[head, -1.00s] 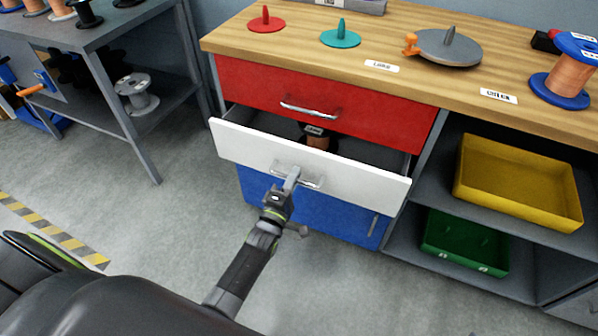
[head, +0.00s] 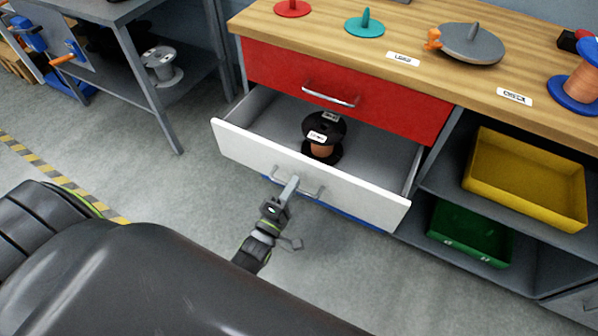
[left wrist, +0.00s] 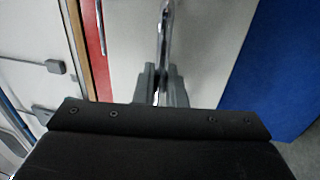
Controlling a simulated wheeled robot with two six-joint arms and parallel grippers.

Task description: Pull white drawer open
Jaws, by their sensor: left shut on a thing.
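The white drawer (head: 270,158) is pulled well out below the red drawer (head: 350,90) in the head view. Its metal handle (head: 312,188) is on the front face. My left gripper (head: 289,188) is shut on the handle at its left part. In the left wrist view the fingers (left wrist: 161,84) close around the handle (left wrist: 164,40), with the white front (left wrist: 205,40) behind. A black spool with copper wire (head: 322,138) stands inside the drawer. My right gripper is not in view.
A wooden worktop (head: 330,40) lies above, with a teal disc (head: 364,27), a grey disc (head: 470,42) and labels. A yellow bin (head: 525,180) and green bin (head: 468,232) sit on shelves at right. Floor is clear in front at left.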

